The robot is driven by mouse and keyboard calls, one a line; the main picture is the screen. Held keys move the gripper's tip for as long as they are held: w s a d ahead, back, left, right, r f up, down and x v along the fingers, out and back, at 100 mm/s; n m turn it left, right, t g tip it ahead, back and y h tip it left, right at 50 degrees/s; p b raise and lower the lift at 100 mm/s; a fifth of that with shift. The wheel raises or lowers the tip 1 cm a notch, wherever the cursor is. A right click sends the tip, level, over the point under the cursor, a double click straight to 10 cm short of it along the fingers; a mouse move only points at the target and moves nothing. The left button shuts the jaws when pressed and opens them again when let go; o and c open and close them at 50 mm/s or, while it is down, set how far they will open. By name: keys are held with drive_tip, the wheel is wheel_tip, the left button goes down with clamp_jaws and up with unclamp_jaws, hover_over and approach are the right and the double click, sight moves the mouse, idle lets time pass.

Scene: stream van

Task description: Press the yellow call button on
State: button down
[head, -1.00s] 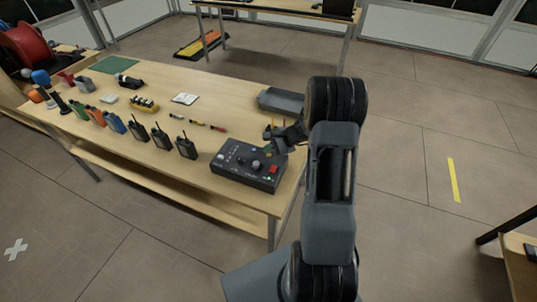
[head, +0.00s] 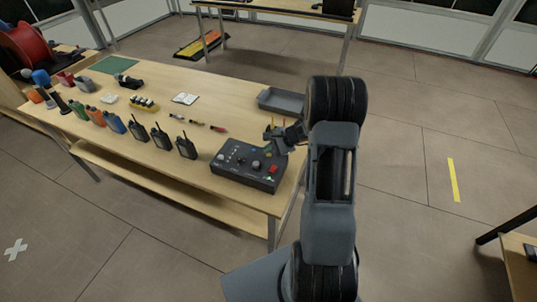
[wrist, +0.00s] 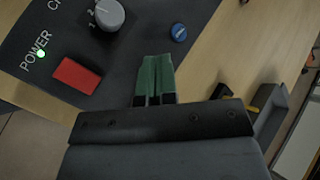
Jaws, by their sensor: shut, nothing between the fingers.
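The dark control box (head: 232,176) sits at the near right corner of the wooden table. In the wrist view its panel (wrist: 130,55) shows a red switch (wrist: 76,75), a grey knob (wrist: 108,14), a blue button (wrist: 178,32) and a lit light (wrist: 41,53) by the word POWER. I cannot make out a yellow button in either view; my gripper covers part of the panel. My gripper (head: 270,145) is shut and empty, over the box's far right part. Its green fingertips (wrist: 155,60) show side by side in the wrist view. I cannot tell whether they touch the panel.
A grey tray (head: 281,101) stands behind my gripper.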

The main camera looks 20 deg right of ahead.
sight(269, 156)
drive_tip(key=shift+f, duration=0.1)
idle(0.3)
drive_tip(key=shift+f+b, duration=0.4)
drive_tip(key=shift+b, duration=0.25)
drive_tip(key=shift+f, duration=0.1)
idle(0.3)
drive_tip(key=shift+r, duration=0.65)
drive_tip(key=shift+r, duration=0.1)
wheel_tip(269, 156, up, 6)
drive_tip(key=p, duration=0.3)
drive_tip(key=shift+p, duration=0.35)
idle(0.5)
